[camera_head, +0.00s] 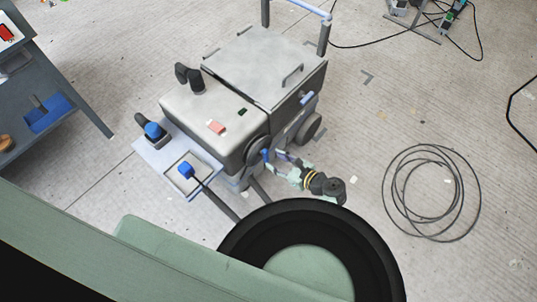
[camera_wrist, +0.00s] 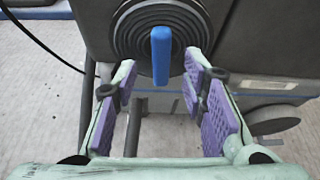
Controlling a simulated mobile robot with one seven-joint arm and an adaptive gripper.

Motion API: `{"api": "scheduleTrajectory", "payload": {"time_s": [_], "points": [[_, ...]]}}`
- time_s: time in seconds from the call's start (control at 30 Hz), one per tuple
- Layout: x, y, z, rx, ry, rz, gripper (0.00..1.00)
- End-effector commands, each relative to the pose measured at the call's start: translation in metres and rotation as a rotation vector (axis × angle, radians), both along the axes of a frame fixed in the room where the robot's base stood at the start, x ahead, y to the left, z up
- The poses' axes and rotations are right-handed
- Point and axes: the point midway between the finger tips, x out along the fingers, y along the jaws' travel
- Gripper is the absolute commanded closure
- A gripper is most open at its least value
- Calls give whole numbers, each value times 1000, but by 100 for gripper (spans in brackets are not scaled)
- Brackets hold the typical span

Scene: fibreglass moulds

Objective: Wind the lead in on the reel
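A grey wheeled machine (camera_head: 215,115) stands on the floor. On its side facing my arm is a dark round reel (camera_head: 257,149), which shows as concentric rings in the wrist view (camera_wrist: 128,38). A blue handle (camera_wrist: 161,55) sticks out from the reel's middle. My gripper (camera_head: 279,158) is open and empty in front of the reel. In the wrist view its purple-padded fingers (camera_wrist: 161,78) are on either side of the handle's lower end, with gaps at both sides. I cannot tell how deep the handle reaches between them. A thin black lead (camera_wrist: 40,46) shows at upper left.
A loose coil of dark cable (camera_head: 385,190) lies on the floor at right. Another cable (camera_head: 375,43) runs behind the machine towards a stand at top right. A pale tray (camera_head: 150,160) with blue-topped tools is at the machine's left. A bench (camera_head: 75,95) stands at far left.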

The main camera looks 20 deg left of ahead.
Motion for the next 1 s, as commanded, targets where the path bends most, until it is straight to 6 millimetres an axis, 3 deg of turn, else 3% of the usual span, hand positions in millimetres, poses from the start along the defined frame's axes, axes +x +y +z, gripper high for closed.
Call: {"api": "scheduleTrajectory", "payload": {"time_s": [0.1, 0.3, 0.67, 1.0], "points": [[8, 19, -8, -1, -1, 3, 62], [16, 38, -16, -1, -3, 1, 62], [18, 43, -19, -1, -2, 0, 62], [18, 42, -18, -1, -2, 0, 84]]}}
